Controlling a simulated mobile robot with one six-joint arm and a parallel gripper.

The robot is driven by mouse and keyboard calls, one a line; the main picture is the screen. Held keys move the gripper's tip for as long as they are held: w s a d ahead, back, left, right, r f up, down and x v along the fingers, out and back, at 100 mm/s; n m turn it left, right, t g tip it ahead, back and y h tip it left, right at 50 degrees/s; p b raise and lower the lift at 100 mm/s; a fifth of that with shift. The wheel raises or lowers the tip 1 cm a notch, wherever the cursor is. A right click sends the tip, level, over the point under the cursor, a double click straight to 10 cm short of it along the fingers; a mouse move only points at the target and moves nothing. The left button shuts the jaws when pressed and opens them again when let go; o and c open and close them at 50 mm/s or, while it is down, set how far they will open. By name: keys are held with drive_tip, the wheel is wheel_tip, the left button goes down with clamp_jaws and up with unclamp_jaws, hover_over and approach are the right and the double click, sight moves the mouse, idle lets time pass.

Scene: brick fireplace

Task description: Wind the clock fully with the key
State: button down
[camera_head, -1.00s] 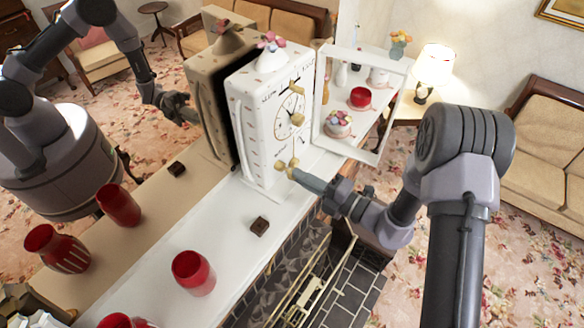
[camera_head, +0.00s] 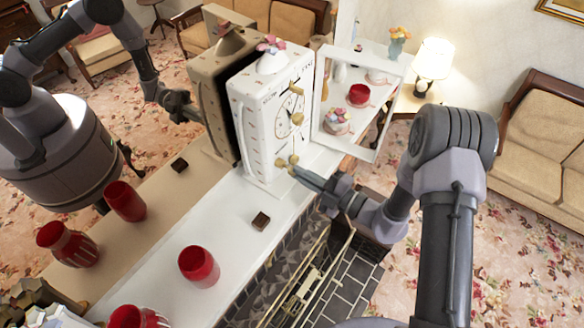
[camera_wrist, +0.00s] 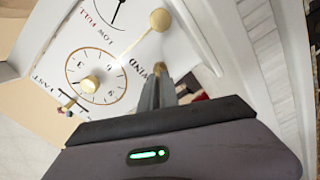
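The white clock (camera_head: 262,135) stands upright on the mantel, its dial side facing right. A gold key (camera_head: 282,162) sticks out low on that side. In the wrist view, a gold knob (camera_wrist: 160,20) on a long thin stem and another gold piece at my fingertips show by the word WIND. My gripper (camera_head: 296,169) is at the key, its narrow fingers close together. It also shows in the wrist view (camera_wrist: 160,82). The fingertips are at or touching the gold piece; I cannot tell if they clasp it. The LOW–FULL dial (camera_wrist: 118,12) is partly cut off.
The clock's glazed door (camera_head: 362,105) hangs open to the right. The white mantel (camera_head: 150,262) carries a small dark block (camera_head: 261,221) and red vases (camera_head: 199,266). A mirror behind reflects the clock and my arm. A fireplace grate (camera_head: 305,280) lies below.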

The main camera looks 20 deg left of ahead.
drive_tip(key=shift+r+m+p, duration=0.2)
drive_tip(key=shift+m+p, duration=0.45)
drive_tip(key=shift+m, duration=0.15)
drive_tip(key=shift+m+p, duration=0.55)
drive_tip(key=shift+m, duration=0.65)
drive_tip(key=shift+f+m, duration=0.2)
drive_tip(key=shift+m, duration=0.1)
drive_tip(key=shift+r+m+p, duration=0.15)
drive_tip(key=shift+m+p, duration=0.45)
drive_tip(key=shift+m, duration=1.7)
